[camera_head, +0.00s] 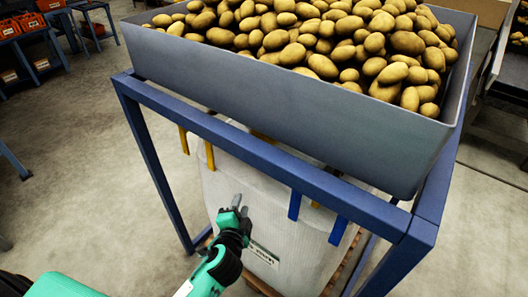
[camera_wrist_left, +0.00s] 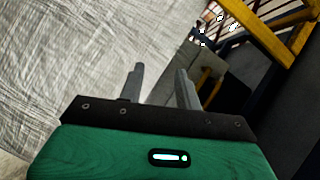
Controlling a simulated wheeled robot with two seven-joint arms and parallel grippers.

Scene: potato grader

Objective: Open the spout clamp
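I cannot make out the spout clamp for sure in either view. The area under the blue-grey hopper (camera_head: 290,95), heaped with potatoes, is hidden by its wall and frame in the head view. My left gripper (camera_head: 240,204) is in front of the white bulk bag (camera_head: 285,225) that hangs below the hopper. In the left wrist view the gripper (camera_wrist_left: 160,82) has its two grey fingers apart with nothing between them. The bag's pale woven cloth (camera_wrist_left: 70,60) fills the left of that view. My right gripper is not in view.
A blue frame (camera_head: 270,155) carries the hopper around the bag. Yellow and blue straps hang at the bag's top. In the left wrist view a yellow bar (camera_wrist_left: 275,45) and dark parts lie at the right. Open concrete floor (camera_head: 95,180) lies to the left.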

